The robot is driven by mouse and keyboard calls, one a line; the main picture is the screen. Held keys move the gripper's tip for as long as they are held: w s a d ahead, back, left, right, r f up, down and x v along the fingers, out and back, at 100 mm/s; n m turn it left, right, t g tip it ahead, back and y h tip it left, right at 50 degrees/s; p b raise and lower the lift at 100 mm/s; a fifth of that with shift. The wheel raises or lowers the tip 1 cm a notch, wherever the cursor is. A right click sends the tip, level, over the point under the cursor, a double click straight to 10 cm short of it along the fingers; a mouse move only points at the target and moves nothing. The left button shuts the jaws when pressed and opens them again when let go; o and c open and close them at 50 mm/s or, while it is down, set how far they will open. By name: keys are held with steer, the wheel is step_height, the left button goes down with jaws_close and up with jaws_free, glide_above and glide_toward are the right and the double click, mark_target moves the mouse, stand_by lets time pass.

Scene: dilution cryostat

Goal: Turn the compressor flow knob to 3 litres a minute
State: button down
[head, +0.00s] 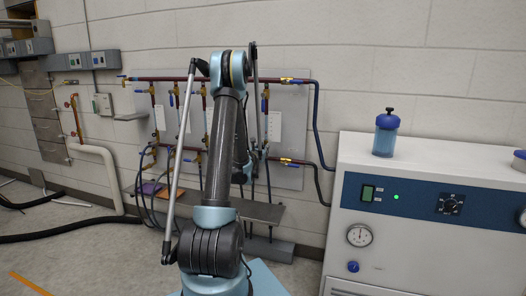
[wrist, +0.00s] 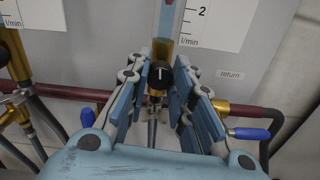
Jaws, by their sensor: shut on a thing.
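The flow knob (wrist: 157,76) is black with a white pointer mark, which stands roughly upright in the wrist view. It sits on a brass fitting below a flowmeter tube (wrist: 166,22). Beside the tube is a white scale (wrist: 205,18) marked 2 and l/min, cut off at the top. My gripper (wrist: 160,84) is shut on the knob, with one blue-padded finger on each side. In the head view my gripper (head: 257,160) is small and partly hidden by my arm, at the grey panel; the knob cannot be made out there.
A red-brown pipe (wrist: 90,94) and blue-handled valves (wrist: 250,133) lie close around my gripper. A "return" label (wrist: 230,73) is on the panel (head: 288,165). A shelf (head: 255,211) juts out below. A white compressor cabinet (head: 410,160) stands at right.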

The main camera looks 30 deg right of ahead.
steer(key=shift+w+a, duration=0.1)
steer(key=c, duration=1.4)
jaws_free()
steer(key=shift+o, duration=0.2)
steer(key=v, duration=0.7)
steer(key=shift+a, duration=0.2)
